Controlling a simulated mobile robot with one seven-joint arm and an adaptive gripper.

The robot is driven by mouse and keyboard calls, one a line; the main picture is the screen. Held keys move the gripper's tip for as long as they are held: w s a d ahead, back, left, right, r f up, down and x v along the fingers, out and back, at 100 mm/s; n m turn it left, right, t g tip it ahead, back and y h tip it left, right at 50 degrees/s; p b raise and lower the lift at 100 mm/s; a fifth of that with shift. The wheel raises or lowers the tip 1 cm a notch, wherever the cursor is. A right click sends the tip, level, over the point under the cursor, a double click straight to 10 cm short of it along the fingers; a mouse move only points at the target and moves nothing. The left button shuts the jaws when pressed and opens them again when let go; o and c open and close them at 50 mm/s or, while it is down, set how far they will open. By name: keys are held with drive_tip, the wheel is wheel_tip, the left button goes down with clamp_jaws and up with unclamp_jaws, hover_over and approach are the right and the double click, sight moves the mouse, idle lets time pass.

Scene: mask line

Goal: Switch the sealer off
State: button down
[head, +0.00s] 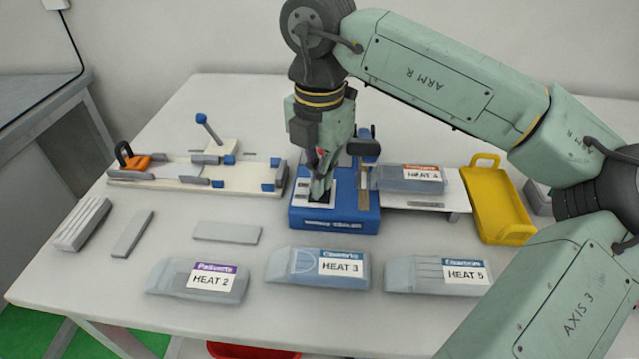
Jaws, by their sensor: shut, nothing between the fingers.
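The sealer is a blue box-shaped machine (350,218) at the middle of the white table, with lettering along its front face. My gripper (318,198) is shut and empty, pointing down at the white control panel (301,190) on the left of the sealer's top. Its fingertips are at or just above the panel; I cannot tell whether they touch. The gripper covers part of the panel, and the switch's position cannot be made out. A packed bag marked HEAT 4 (400,181) lies at the sealer's right side, on a white shelf.
Bags marked HEAT 2 (198,280), HEAT 3 (317,268) and HEAT 5 (438,274) lie along the front. A yellow tray (500,203) stands right. A fixture board (240,178) with an orange clamp lies left. Grey pieces (226,233) lie front left.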

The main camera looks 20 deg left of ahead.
drive_tip(key=shift+f, duration=0.25)
drive_tip(key=shift+r, duration=0.2)
drive_tip(key=shift+r+p, duration=2)
drive_tip(key=shift+r, duration=1.35)
